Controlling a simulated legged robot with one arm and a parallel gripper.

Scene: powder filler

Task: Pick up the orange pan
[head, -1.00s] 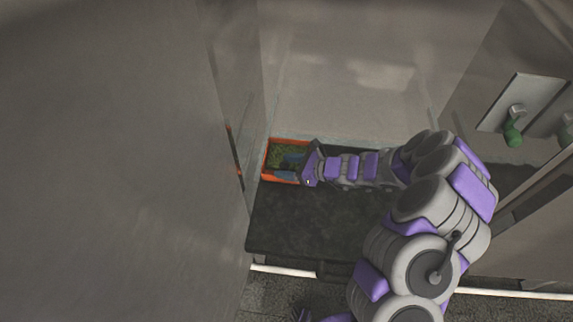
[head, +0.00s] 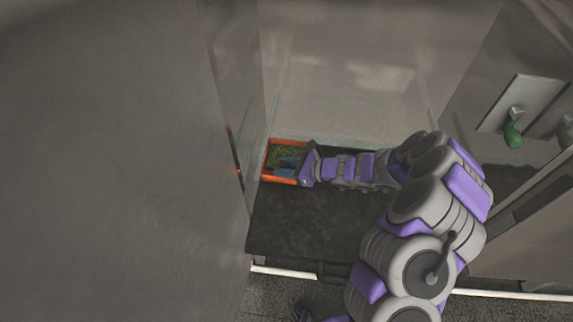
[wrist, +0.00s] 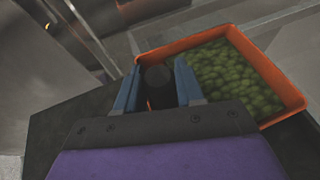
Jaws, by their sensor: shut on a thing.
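The orange pan (head: 288,140) is a shallow tray with green, lumpy contents. It sits on the dark surface against the far left corner of the recess. In the wrist view the pan (wrist: 267,65) lies ahead and to the right, with its near left part hidden by my gripper. My gripper (head: 282,168) reaches in from the right, its blue fingers over the pan. In the wrist view my gripper (wrist: 157,76) has a dark rounded part between its fingers, and it is shut on the pan. The exact contact is hidden.
A tall grey panel (head: 110,160) stands close on the left. The dark surface (head: 310,225) is bare in front of the pan. A back wall (head: 350,80) rises behind it. A plate with a green knob (head: 513,134) is on the right wall.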

